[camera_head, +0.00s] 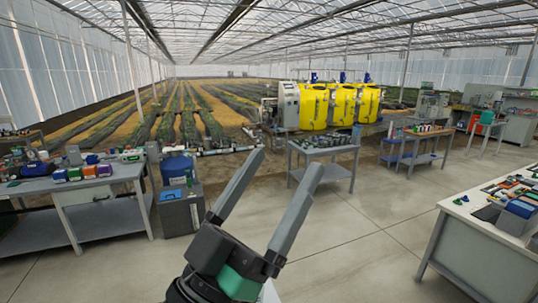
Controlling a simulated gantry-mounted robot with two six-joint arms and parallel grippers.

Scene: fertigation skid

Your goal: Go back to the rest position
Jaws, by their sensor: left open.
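My left gripper (283,170) shows large at the lower middle of the head view. Its two long grey fingers point up and stand well apart, with nothing between them. It is open and held above the bare concrete floor, apart from all tables. My right gripper is not in this view. The fertigation skid with several yellow tanks (313,107) and a pale control cabinet (289,104) stands farther back, beyond the fingers.
A grey workbench (110,178) with coloured boxes is at left, beside a grey cabinet (182,215). A grey cart (333,172) and a wooden-topped table (416,134) stand behind. A white-topped bench (470,218) is at right. The floor (370,240) between is clear.

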